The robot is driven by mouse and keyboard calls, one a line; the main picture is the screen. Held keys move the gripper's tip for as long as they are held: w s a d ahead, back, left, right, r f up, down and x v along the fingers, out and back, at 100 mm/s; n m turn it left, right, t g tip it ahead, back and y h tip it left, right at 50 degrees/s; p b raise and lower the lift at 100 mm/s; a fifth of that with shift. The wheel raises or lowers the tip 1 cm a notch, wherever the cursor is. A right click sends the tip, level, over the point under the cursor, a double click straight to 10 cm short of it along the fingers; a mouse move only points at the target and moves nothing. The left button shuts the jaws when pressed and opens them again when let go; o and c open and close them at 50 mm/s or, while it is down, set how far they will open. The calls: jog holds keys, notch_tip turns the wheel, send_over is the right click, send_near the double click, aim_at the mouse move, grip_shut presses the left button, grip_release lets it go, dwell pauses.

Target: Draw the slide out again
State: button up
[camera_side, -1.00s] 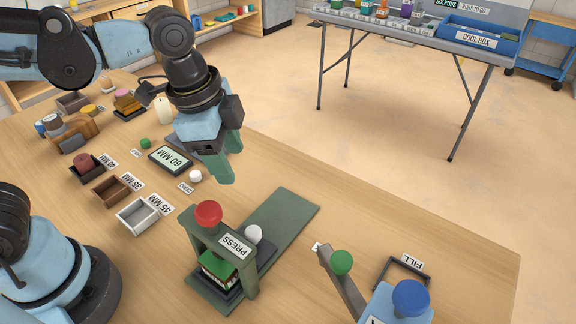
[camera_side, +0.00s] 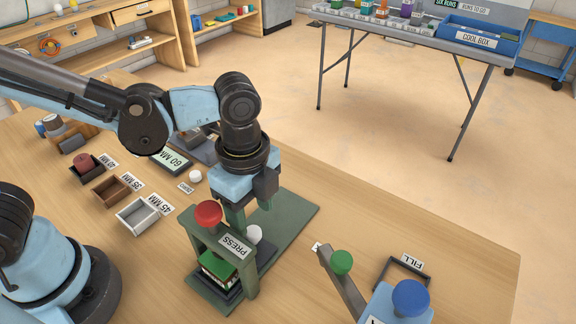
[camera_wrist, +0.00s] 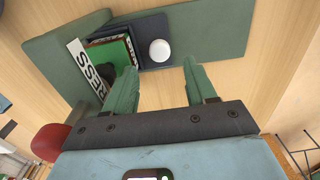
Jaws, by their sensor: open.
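The green press (camera_side: 192,236) stands on the wooden table, with a red knob (camera_side: 208,213) on top and a PRESS label. Its dark slide (camera_side: 266,251) sits in the frame and carries a green-topped block (camera_side: 217,265) under the press. A white round knob (camera_side: 254,233) stands at the slide's outer end; it also shows in the wrist view (camera_wrist: 159,50). My gripper (camera_wrist: 162,65) is open above the base plate, its green fingers apart on either side of the white knob, just short of it in the wrist view. I cannot tell the height gap.
The long green base plate (camera_side: 298,208) reaches right of the slide and is bare there. A lever with a green ball (camera_side: 341,262) and a blue-knobbed FILL device (camera_side: 410,298) stand to the right.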

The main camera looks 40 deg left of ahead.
aim_at(255, 232)
jog(key=shift+f, duration=2.4)
jog(key=shift+c, duration=0.2)
grip_shut()
